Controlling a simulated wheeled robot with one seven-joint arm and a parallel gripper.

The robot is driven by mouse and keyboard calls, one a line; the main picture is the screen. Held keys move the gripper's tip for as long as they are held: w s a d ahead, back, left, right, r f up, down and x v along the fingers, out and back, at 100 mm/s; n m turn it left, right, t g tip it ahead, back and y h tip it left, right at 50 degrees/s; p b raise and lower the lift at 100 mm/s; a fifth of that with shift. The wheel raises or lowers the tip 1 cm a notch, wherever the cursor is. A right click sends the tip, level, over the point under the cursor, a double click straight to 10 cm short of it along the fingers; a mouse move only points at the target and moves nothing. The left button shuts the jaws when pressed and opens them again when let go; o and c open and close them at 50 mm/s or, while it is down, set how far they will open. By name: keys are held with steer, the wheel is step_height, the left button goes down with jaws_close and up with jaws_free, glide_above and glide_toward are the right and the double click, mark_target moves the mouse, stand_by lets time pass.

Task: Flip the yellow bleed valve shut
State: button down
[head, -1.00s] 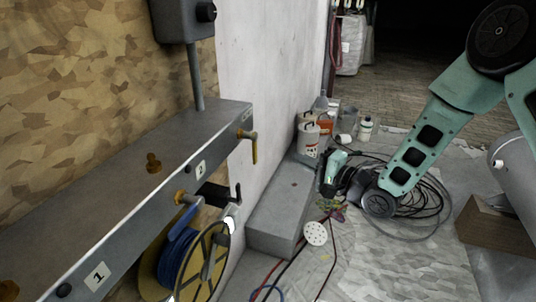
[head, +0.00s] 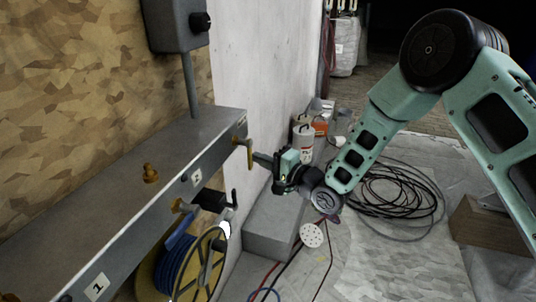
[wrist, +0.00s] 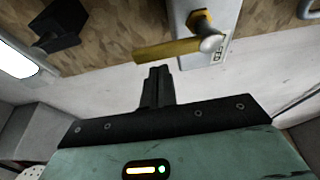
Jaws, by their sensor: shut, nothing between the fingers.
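The yellow bleed valve (head: 249,152) sits at the far end of the grey manifold beam (head: 170,190), its handle hanging down in the head view. In the wrist view the yellow handle (wrist: 168,51) lies across the top, running left from a brass nut and a rounded metal end. My gripper (head: 262,158) is shut and empty, its fingertips close to the handle. In the wrist view the closed fingertips (wrist: 158,72) point at the handle's middle, just below it in the picture. I cannot tell whether they touch.
A hose reel (head: 160,285) hangs below. A grey block (head: 270,228) stands by the white wall. Coiled black cable (head: 400,195) lies on the floor.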

mark_target(250, 163)
steer(key=shift+s, duration=0.25)
steer(key=shift+s+a+m+p, duration=0.15)
steer(key=shift+s+m+p, duration=0.2)
steer(key=shift+m+p, duration=0.35)
steer(key=shift+s+a+r+m+g+h+p, duration=0.15)
steer(key=shift+s+m+g+h+p, duration=0.35)
steer(key=shift+m+p, duration=0.5)
steer(key=shift+s+a+r+m+g+p, duration=0.35)
steer(key=shift+s+r+m+g+p, duration=0.5)
steer(key=shift+m, duration=1)
steer(key=shift+s+a+r+m+g+p, duration=0.4)
steer(key=shift+s+m+g+p, duration=0.45)
steer(key=shift+m+g+p, duration=0.7)
steer(key=shift+s+a+r+m+g+p, duration=0.25)
steer(key=shift+s+r+m+g+p, duration=0.45)
steer(key=shift+m, duration=1.4)
steer(key=shift+s+r, duration=0.15)
